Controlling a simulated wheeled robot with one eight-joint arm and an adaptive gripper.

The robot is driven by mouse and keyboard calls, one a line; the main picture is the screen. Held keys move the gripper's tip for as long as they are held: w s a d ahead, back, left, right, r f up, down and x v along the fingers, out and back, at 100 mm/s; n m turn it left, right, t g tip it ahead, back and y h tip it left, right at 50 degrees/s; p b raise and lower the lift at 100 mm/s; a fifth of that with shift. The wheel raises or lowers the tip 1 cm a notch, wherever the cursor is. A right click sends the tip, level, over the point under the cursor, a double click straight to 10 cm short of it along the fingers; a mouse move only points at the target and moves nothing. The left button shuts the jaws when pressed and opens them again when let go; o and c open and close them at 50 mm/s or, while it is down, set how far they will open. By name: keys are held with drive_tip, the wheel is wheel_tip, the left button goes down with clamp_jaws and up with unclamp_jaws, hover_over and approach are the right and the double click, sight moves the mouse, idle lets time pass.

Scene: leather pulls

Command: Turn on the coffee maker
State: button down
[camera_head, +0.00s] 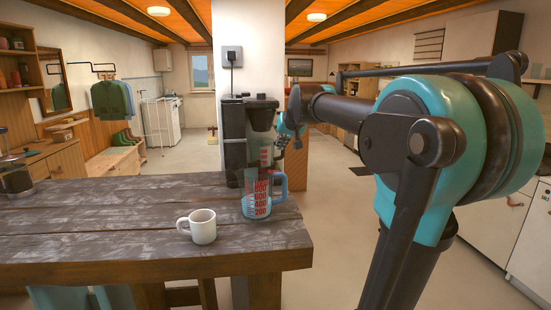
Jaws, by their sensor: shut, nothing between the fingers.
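The black coffee maker (233,142) stands upright at the far right end of the dark wooden table, against the white pillar. A black-topped part (261,112) stands at its right side. A clear measuring jug with red numbers and a blue handle (258,200) stands in front and hides part of its lower body. My gripper (282,143) is small in view, just right of the coffee maker's upper part, and looks shut and empty. I cannot tell whether it touches the machine. No switch can be made out.
A white mug (202,227) stands left of the jug near the front edge of the table (110,222). A cord runs from a wall socket (232,56) down behind the coffee maker. A glass pot (14,178) stands at the far left. The table's middle is clear.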

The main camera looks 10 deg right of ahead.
drive_tip(key=shift+d, duration=0.1)
drive_tip(key=x, duration=0.9)
drive_tip(key=shift+w+f, duration=0.15)
drive_tip(key=shift+w, duration=0.05)
drive_tip(key=f, duration=0.3)
drive_tip(key=shift+w+a+f, duration=0.15)
drive_tip(key=shift+a, duration=0.2)
drive_tip(key=shift+a+f, duration=0.1)
drive_tip(key=shift+f, duration=0.4)
